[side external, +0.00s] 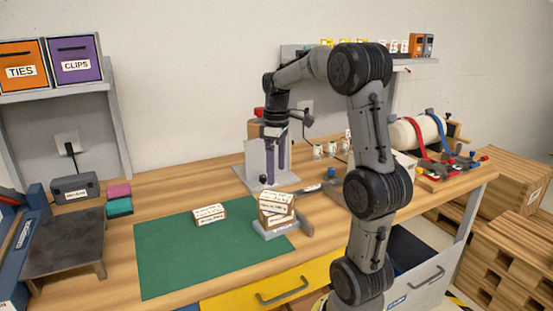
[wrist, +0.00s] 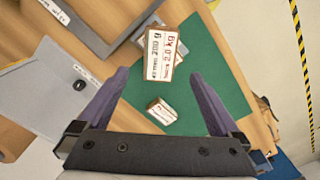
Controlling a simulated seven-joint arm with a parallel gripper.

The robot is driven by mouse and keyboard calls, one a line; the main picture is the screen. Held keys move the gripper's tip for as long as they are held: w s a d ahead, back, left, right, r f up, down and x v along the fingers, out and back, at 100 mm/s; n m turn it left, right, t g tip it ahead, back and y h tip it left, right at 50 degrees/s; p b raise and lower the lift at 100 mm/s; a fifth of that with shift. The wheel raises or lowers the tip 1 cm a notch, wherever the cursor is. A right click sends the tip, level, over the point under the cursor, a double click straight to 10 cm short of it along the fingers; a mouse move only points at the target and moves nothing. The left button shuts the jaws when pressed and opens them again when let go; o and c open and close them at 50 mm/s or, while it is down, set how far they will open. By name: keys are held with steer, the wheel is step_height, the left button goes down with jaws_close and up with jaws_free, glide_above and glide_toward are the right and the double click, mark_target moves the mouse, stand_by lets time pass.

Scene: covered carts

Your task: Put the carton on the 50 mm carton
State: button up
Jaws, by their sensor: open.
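A small white-topped brown carton (side external: 210,214) lies alone on the green mat (side external: 175,260); in the wrist view it (wrist: 162,111) sits low between the fingers. To its right, a stack of cartons (side external: 275,210) stands on a grey plate (side external: 278,232) at the mat's edge. The upper carton looks slightly turned on the stack. Its labelled top (wrist: 165,55) shows larger in the wrist view. Printed sizes are too small to read, so I cannot tell which is 50 mm. My gripper (side external: 275,175) is open and empty, purple fingers pointing down, above and behind the stack.
A grey upright stand (side external: 255,160) is close behind my gripper. Small jars (side external: 330,149) and a strapped roll (side external: 415,132) are at the back right. A dark plate (side external: 65,245) and pink and green blocks (side external: 119,200) are at left. The mat's front is clear.

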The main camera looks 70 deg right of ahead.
steer(key=a+r+t+h, duration=0.1)
steer(key=a+r, duration=0.1)
steer(key=a, duration=0.5)
steer(key=a+r+t, duration=0.1)
steer(key=a+r, duration=0.2)
steer(key=a, duration=0.4)
steer(key=s+a+f+t+y, duration=0.1)
steer(key=s+a+f+t, duration=0.2)
steer(key=s+a, duration=0.5)
steer(key=a+f, duration=0.1)
steer(key=a, duration=0.2)
steer(key=shift+s+a+f+t, duration=0.15)
steer(key=shift+a+t, duration=0.1)
steer(key=shift+t, duration=0.05)
